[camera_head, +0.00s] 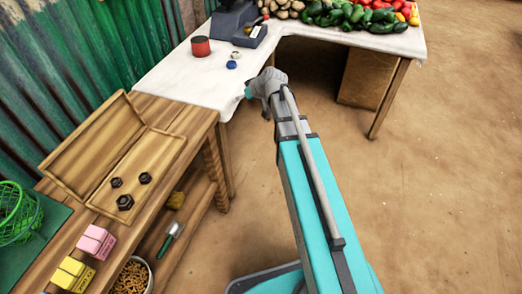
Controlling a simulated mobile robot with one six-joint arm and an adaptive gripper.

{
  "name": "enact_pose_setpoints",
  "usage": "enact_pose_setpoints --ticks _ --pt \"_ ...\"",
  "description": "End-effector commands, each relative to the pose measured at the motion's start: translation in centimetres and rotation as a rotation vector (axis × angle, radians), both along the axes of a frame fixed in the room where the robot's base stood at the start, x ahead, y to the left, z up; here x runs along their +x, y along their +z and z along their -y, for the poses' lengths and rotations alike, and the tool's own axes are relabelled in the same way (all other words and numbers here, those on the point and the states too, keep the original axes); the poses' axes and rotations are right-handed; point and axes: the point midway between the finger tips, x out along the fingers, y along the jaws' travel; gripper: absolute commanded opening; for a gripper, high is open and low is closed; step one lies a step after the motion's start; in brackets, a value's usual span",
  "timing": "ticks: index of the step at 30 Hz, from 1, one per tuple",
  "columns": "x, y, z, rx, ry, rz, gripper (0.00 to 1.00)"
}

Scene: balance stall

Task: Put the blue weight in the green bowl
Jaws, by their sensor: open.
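A small blue weight (231,65) lies on the white-topped table, near its left front edge. My gripper (250,93) is at the far end of my teal arm, near the table's front edge, a little below and right of the blue weight in the picture. It is open and apart from the weight; its fingers are small and partly hidden by its own body. A green wire basket (17,217) stands at the far left, cut off by the picture's edge. No solid green bowl shows.
A red cylinder (201,46), a small pale disc (236,55) and a dark scale (238,22) are near the weight. Vegetables (355,14) line the back. An open wooden case (78,187) with black weights (125,202) lies on the left bench. The floor at right is clear.

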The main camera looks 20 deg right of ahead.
Motion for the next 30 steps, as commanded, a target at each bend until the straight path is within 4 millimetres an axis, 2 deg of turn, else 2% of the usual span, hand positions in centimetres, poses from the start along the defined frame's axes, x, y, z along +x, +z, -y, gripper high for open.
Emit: enact_pose_setpoints --ticks 1,6,9,13,15,18,27,28,30 --pt "-3.2 -1.0 -0.9 -0.021 -0.005 -0.081 0.89" --pt "-11.6 -3.8 -1.5 -0.126 -0.100 -0.370 0.89" --pt "-16.1 -4.8 -1.1 -0.202 -0.185 -0.508 0.89" --pt "-20.2 -5.4 -0.3 -0.288 -0.296 -0.632 0.89" --pt "-21.6 -5.4 0.1 -0.320 -0.340 -0.671 0.89" --pt "-22.7 -5.5 0.4 -0.347 -0.381 -0.702 0.89" --pt "-22.9 -5.5 0.5 -0.356 -0.395 -0.712 0.89" --pt "-22.9 -5.5 0.5 -0.356 -0.395 -0.712 0.95" --pt "-22.8 -5.5 0.5 -0.355 -0.394 -0.711 0.97"
